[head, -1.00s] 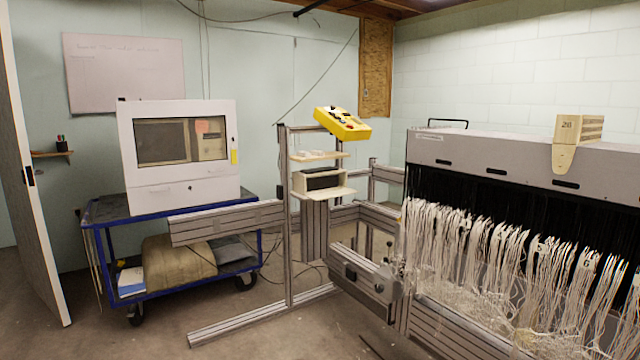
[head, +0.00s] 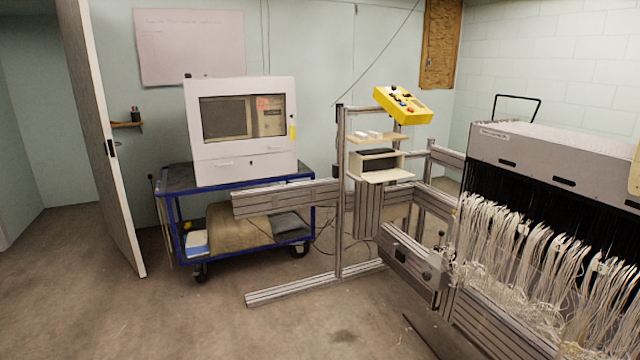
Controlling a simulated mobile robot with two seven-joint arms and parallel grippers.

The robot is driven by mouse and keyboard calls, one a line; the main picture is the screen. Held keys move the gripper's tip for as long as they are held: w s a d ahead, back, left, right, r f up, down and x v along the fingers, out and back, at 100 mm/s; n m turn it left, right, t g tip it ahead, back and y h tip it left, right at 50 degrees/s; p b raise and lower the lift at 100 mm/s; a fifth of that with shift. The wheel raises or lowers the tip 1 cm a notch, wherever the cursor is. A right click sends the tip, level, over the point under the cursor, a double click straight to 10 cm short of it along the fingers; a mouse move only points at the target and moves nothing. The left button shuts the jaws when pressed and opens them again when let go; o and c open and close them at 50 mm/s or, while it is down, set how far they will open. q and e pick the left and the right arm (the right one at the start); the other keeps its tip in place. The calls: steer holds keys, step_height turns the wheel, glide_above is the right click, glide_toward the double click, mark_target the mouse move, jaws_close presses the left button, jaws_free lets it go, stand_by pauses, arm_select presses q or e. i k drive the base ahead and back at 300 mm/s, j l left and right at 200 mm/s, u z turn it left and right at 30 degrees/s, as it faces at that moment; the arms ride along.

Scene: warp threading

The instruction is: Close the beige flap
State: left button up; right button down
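The beige flap (head: 388,176) sticks out flat, about level, from the lower front edge of a small beige box (head: 366,156). The box is mounted on an upright metal post, and its dark inside shows above the flap, so the flap stands open. Neither of my grippers is in view, and nothing touches the flap.
A beige shelf (head: 376,139) and a yellow control box (head: 403,105) sit above the beige box. A blue cart (head: 179,218) with a white cabinet (head: 243,166) stands left. Metal rails (head: 318,284) lie low in front. The loom (head: 560,156) fills the right. Floor at front left is clear.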

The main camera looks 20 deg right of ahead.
mark_target(401, 175)
steer(key=i+l+z, duration=0.1)
steer(key=i+l, duration=0.4)
steer(key=i+l+z, duration=0.1)
steer(key=i+l, duration=0.35)
steer(key=i, duration=0.2)
